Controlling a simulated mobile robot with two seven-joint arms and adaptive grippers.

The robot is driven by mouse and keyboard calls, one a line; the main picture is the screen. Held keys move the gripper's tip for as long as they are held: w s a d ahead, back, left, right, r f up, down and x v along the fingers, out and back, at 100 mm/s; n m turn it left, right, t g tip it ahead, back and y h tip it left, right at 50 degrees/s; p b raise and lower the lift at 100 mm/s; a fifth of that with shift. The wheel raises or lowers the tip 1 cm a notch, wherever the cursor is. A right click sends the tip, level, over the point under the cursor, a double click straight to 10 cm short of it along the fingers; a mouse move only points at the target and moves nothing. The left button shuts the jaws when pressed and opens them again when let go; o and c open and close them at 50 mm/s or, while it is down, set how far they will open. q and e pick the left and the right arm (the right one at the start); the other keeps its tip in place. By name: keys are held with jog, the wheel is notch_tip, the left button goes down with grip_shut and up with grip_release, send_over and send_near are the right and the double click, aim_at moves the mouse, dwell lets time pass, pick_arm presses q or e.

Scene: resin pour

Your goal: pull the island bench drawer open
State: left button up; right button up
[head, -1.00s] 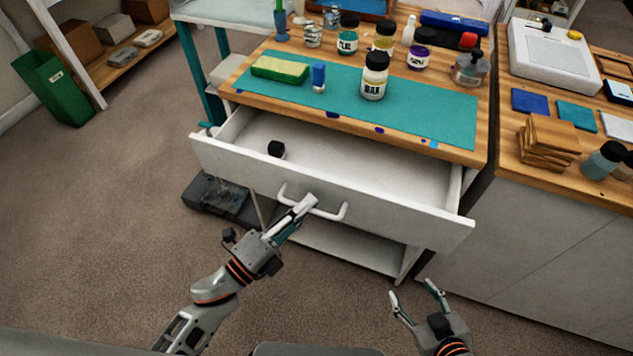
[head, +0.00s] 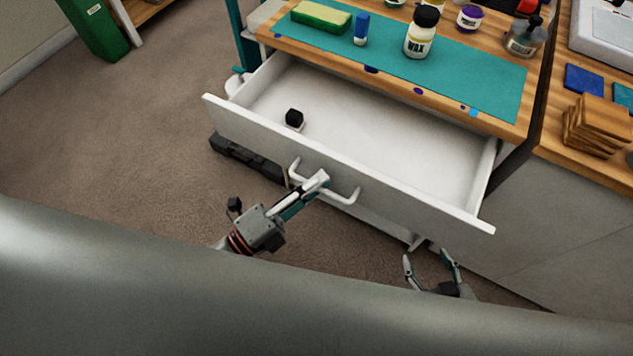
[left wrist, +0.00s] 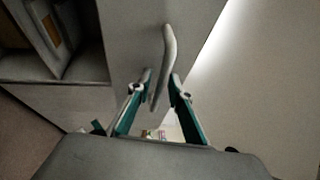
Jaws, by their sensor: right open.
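The island bench drawer (head: 340,160) is pulled out from under the wooden bench top, its white interior showing. Its bar handle (head: 345,200) is on the white front panel. My left gripper (head: 314,184) is at the handle's middle. In the left wrist view the handle (left wrist: 168,50) runs between the two fingers (left wrist: 160,82), which are closed in around it. My right gripper (head: 428,256) is open and empty, low in front of the bench, right of the handle.
A small black-capped item (head: 294,118) lies in the drawer. A teal mat (head: 460,78) on the bench bears a wax bottle (head: 421,32), a sponge (head: 320,16) and a blue-capped tube (head: 361,28). A dark case (head: 245,160) is on the floor beneath.

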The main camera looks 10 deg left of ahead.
dwell(0.3)
pick_arm(q)
jog(key=v, duration=1.2)
jog(key=w+a+f+n+y+p, duration=0.4)
jog(key=n+y, duration=0.3)
jog(key=n, duration=0.4)
notch_tip(320, 180, down, 7)
jog(key=s+a+n+g+y+p, duration=0.1)
jog(key=n+g+y, duration=0.2)
jog(key=n, duration=0.8)
jog(key=shift+s+f+n+g+y, duration=0.15)
jog(key=shift+s+n+g+y, duration=0.2)
jog(key=shift+g, duration=0.45)
pick_arm(e)
jog(key=r, duration=0.2)
jog(key=a+r, duration=0.1)
jog(key=shift+s+a+r, duration=0.1)
jog(key=shift+s+r, duration=0.15)
jog(key=shift+s, duration=0.1)
pick_arm(q)
jog(key=shift+w+a, duration=0.1)
jog(key=shift+a, duration=0.05)
pick_arm(e)
jog(key=shift+w+r, duration=0.2)
jog(key=shift+r, duration=0.1)
